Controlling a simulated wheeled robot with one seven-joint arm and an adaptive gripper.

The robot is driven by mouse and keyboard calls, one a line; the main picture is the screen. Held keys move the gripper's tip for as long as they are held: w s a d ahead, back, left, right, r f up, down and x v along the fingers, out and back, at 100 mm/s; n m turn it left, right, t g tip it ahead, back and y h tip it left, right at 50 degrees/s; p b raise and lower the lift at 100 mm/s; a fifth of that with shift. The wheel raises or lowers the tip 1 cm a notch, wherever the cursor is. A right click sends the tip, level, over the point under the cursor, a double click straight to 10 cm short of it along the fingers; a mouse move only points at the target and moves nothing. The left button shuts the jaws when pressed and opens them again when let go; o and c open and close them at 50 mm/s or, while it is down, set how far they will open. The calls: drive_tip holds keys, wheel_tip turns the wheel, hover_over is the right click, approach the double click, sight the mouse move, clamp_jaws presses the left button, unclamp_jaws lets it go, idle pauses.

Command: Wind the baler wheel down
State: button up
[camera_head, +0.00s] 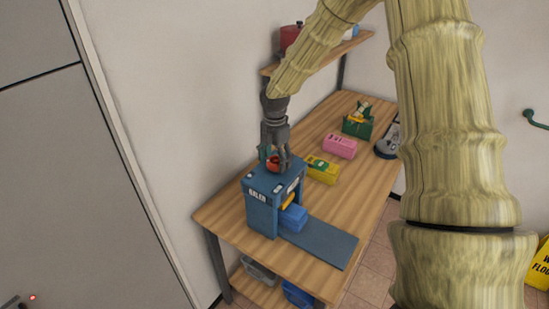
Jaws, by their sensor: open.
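The blue baler (262,211) stands near the front left of the wooden table, with a dark blue plate (325,243) reaching out to its right. The red wheel (273,161) sits on top of the baler, partly covered by my fingers. My gripper (275,164) points down over the wheel with its fingers apart around it. Whether the fingers touch the wheel I cannot tell. A blue block (293,218) sits at the baler's opening, with something yellow just above it inside.
A wall shelf (345,46) is above. A yellow floor sign (540,265) stands at right.

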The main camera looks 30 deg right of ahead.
drive_tip(key=shift+s, duration=0.1)
drive_tip(key=c, duration=1)
